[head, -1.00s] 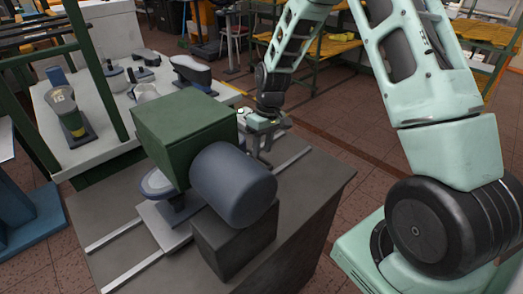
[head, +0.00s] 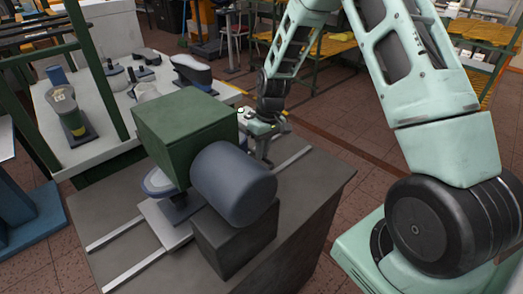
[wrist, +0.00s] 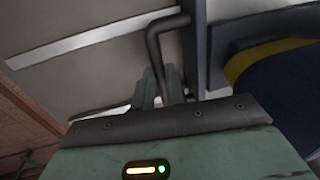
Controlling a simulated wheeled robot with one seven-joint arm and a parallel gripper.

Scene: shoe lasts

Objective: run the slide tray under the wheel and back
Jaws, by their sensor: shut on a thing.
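The slide tray (head: 166,230) is a light grey plate on two pale rails, on the dark grey bench. It carries a dark blue stand with a shoe on a last (head: 158,182), partly hidden by the machine. The wheel (head: 234,185) is a blue-grey cylinder in front of a green housing (head: 187,125). My gripper (head: 264,150) is behind the wheel, at the far side of the bench. In the wrist view its fingers (wrist: 157,88) are shut on a dark bent handle (wrist: 166,26). The handle's join to the tray is hidden in the head view.
A dark block (head: 236,240) stands below the wheel. The far rail end (head: 292,158) is bare. A white table (head: 110,130) with several shoes and lasts is at the left, behind a green post. A blue strip with a yellow edge (wrist: 262,55) shows at right in the wrist view.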

